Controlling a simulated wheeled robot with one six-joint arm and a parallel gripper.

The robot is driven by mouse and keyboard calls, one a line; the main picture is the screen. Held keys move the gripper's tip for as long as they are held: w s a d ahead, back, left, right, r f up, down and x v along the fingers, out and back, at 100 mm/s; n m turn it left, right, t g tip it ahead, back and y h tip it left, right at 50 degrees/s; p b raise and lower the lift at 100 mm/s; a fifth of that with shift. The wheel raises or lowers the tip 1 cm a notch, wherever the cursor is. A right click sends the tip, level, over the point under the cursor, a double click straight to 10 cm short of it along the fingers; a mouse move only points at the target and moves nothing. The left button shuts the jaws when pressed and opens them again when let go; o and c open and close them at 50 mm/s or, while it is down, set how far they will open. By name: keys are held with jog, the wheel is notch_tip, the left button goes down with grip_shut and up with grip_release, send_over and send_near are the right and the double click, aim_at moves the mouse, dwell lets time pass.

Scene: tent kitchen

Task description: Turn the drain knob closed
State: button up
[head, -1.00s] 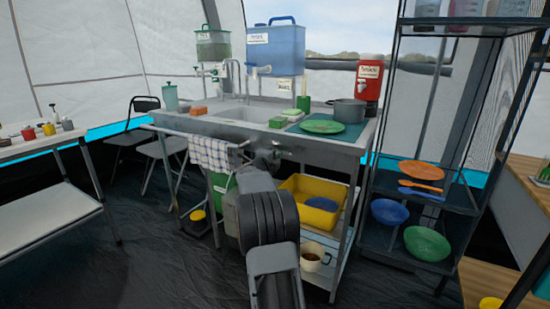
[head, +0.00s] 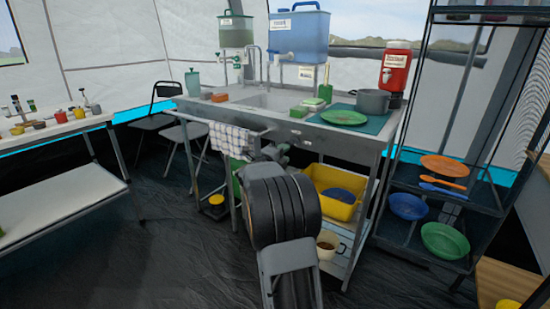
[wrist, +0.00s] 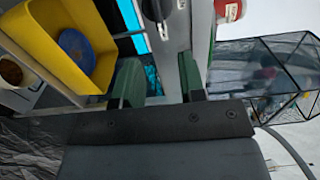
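The drain knob (wrist: 156,11) is a dark, elongated handle on the grey front panel of the sink unit (wrist: 178,28), at the top edge of the wrist view and partly cut off. In the head view, the sink front (head: 340,141) stands ahead, with a small dark fitting (head: 296,133) on it that may be the knob. My gripper (wrist: 160,70) is open and empty, its two dark green fingers apart below the knob in the wrist picture and not touching it. In the head view, my gripper (head: 271,153) is partly hidden by my arm.
A checked towel (head: 229,139) hangs on a rail left of my gripper. A yellow tub (head: 335,196) with a blue bowl and a mug (head: 327,244) are on the shelves below. A dark shelf rack (head: 440,190) stands at right. The floor at left is clear.

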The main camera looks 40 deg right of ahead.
jog(key=shift+p+v, duration=0.5)
jog(key=shift+v, duration=2.3)
